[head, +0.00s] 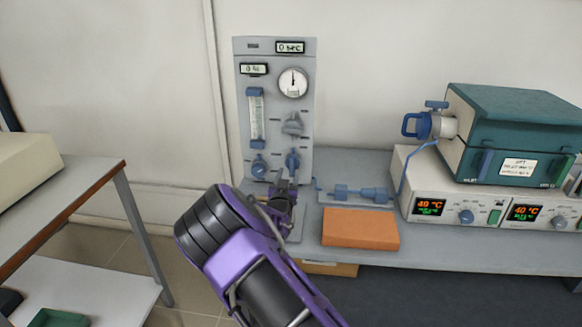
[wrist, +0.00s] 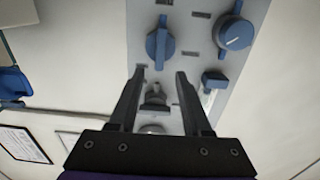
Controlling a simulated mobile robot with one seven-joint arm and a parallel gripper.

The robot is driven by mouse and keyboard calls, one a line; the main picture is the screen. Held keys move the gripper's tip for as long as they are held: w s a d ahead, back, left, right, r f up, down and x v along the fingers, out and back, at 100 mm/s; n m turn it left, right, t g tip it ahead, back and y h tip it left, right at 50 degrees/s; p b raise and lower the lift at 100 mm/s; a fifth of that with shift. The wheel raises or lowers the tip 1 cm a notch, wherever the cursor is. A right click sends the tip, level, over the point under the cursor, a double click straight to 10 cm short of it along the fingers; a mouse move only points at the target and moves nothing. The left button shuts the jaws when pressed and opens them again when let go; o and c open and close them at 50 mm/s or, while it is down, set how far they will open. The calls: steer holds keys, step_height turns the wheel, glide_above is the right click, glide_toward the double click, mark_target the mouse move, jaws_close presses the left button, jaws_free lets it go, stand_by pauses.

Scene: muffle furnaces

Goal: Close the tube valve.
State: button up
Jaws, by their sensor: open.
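A grey upright panel (head: 275,110) stands against the wall and carries gauges and knobs. A blue lever knob (head: 292,160) sits low on it, just above my gripper (head: 283,195); a rounder blue knob (head: 259,166) is to its left. In the wrist view my gripper (wrist: 157,75) is open with nothing held, its black fingers pointing at the panel. A blue lever knob (wrist: 160,45) lies just beyond the fingertips, apart from them. A grey fitting (wrist: 155,95) shows between the fingers. I cannot tell for sure which part is the tube valve.
A teal furnace (head: 515,140) with a blue-handled fitting (head: 428,124) stands on a white controller (head: 480,215) at right. A blue inline fitting (head: 360,194) and an orange block (head: 360,229) are on the bench right of my gripper. A side table (head: 65,200) stands left.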

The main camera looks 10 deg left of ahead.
mark_target(292, 163)
steer(key=shift+w+d, duration=0.15)
steer(key=shift+w, duration=2.75)
jaws_close()
